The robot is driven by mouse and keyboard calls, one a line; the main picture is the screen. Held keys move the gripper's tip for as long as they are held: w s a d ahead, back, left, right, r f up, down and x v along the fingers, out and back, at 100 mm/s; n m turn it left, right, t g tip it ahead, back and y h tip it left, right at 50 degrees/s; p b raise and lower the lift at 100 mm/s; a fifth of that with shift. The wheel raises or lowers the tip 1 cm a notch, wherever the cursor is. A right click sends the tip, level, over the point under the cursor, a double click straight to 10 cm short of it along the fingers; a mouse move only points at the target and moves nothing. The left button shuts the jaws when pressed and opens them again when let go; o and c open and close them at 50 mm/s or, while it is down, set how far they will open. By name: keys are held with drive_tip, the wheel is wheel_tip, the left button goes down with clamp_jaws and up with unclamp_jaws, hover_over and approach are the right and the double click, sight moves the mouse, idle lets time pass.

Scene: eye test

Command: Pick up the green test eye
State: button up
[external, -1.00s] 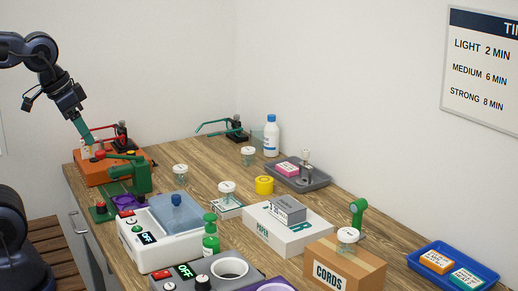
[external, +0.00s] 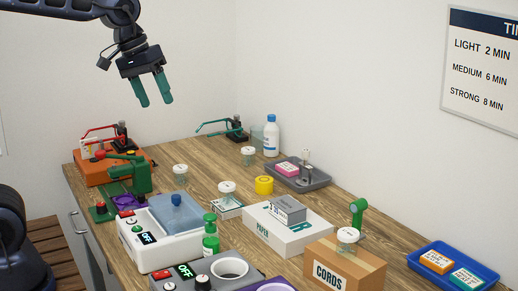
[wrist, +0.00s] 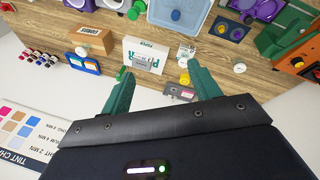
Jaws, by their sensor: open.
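A green piece with a round head on a short stem (external: 358,207) stands at the back of the cardboard CORDS box (external: 350,267), partly behind a clear lidded jar (external: 347,240). It looks like the green test eye, but I cannot be sure. My gripper (external: 155,102) is open and empty, high above the left back part of the table, well away from the CORDS box. In the wrist view, my gripper (wrist: 158,70) has its green fingers wide apart with nothing between them held.
A white PAPER box (external: 287,235), a green bottle (external: 210,240) and a white machine with a blue lid (external: 160,240) crowd the table middle. A blue tray (external: 490,278) lies right. An orange station (external: 90,177) and green press (external: 140,175) stand left. Air around my gripper is clear.

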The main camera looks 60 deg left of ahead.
drive_tip(key=w+d+n, duration=0.3)
drive_tip(key=w+n, duration=0.1)
drive_tip(key=w, duration=0.9)
drive_tip(key=n+g+h, duration=0.3)
drive_tip(key=n, duration=0.7)
hover_over(359, 200)
drive_tip(key=a, duration=0.3)
wheel_tip(359, 200, down, 22)
drive_tip(key=x, duration=0.5)
drive_tip(key=shift+w+d+f, duration=0.1)
drive_tip(key=shift+f, duration=0.05)
drive_tip(key=shift+x, duration=2.55)
drive_tip(key=shift+s, duration=0.25)
drive_tip(key=shift+c, duration=0.4)
drive_tip(key=c, duration=1.1)
